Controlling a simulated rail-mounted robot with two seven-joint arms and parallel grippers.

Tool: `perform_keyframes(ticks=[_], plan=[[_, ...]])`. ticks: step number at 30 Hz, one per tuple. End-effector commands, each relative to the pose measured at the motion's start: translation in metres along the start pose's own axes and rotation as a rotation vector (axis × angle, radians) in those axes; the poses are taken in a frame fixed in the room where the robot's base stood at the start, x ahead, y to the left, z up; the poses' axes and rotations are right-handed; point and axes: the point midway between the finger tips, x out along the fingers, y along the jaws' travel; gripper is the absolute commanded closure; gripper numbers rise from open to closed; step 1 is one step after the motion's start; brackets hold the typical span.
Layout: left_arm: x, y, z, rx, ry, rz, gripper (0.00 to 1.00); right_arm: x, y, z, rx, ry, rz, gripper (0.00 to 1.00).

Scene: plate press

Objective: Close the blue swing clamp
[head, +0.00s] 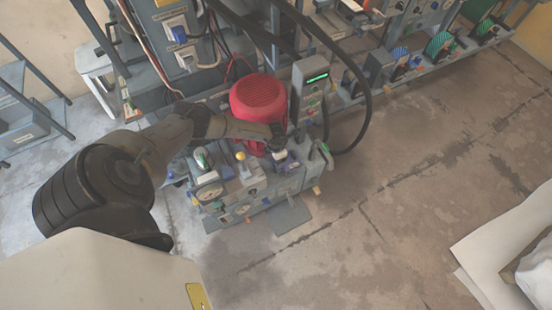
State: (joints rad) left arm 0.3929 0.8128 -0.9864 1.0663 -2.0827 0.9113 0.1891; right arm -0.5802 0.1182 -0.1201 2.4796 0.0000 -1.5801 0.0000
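My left gripper (280,145) reaches across the machine bench from the left. It is just in front of the red ribbed motor housing (259,97), over the bench's right half. Its fingers are too small and dark to tell whether they are open or shut. A small blue part (281,156) on a pale block lies right under the gripper and may be the blue swing clamp; the gripper partly hides it. I cannot tell whether they touch or how the clamp stands. Another blue-violet part (227,172) sits further left on the bench. My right gripper is out of view.
A grey post with a green display (316,79) stands right of the motor, with a thick black hose (364,110) looping beside it.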

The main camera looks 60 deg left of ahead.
Motion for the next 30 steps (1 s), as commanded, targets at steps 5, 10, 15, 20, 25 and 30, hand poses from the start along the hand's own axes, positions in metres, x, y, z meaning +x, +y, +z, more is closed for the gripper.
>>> perform_keyframes(ticks=[5,10,15,20,25,30], plan=[[-0.039,0.001,0.0,0.0,-0.001,0.001,0.23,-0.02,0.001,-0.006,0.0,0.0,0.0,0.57],[-0.062,0.001,0.0,0.0,0.0,0.001,0.23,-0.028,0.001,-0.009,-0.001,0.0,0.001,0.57],[-0.075,0.0,0.0,0.0,0.0,0.0,0.23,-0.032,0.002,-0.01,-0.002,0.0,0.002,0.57],[-0.08,0.0,0.0,-0.001,0.001,0.0,0.23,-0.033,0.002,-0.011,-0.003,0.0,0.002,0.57],[-0.08,0.0,0.0,-0.001,0.001,0.0,0.23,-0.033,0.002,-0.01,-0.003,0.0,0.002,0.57],[-0.08,0.0,0.0,-0.001,0.001,0.0,0.23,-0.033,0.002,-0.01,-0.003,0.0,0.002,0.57]])
